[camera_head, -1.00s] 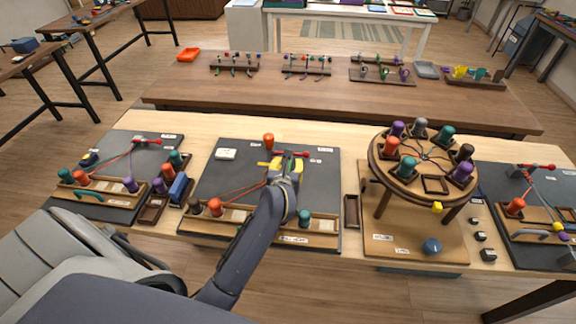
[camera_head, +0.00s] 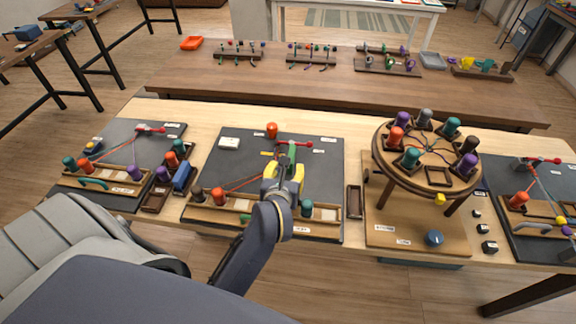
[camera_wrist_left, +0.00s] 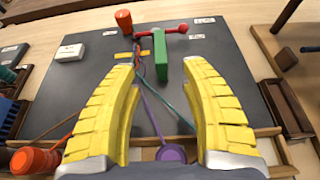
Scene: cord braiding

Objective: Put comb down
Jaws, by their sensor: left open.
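The green comb (camera_head: 292,152), a plain bar in these views, is at the far part of the middle dark board (camera_head: 325,170), by the red bar (camera_head: 300,143). The left wrist view shows the comb (camera_wrist_left: 160,55) just beyond my fingertips, with cords beside it. I cannot tell whether it touches the cords. My left gripper (camera_head: 285,170) is open over the board, its yellow fingers (camera_wrist_left: 160,72) spread on either side of the comb's near end with gaps. My right gripper is not in view.
An orange bobbin (camera_head: 272,130) and a white block (camera_head: 229,143) are at the board's far side. A wooden rack (camera_head: 325,228) with bobbins (camera_head: 218,196) runs along the near edge. A round braiding stand (camera_head: 384,160) is to the right; another cord board (camera_head: 115,135) is to the left.

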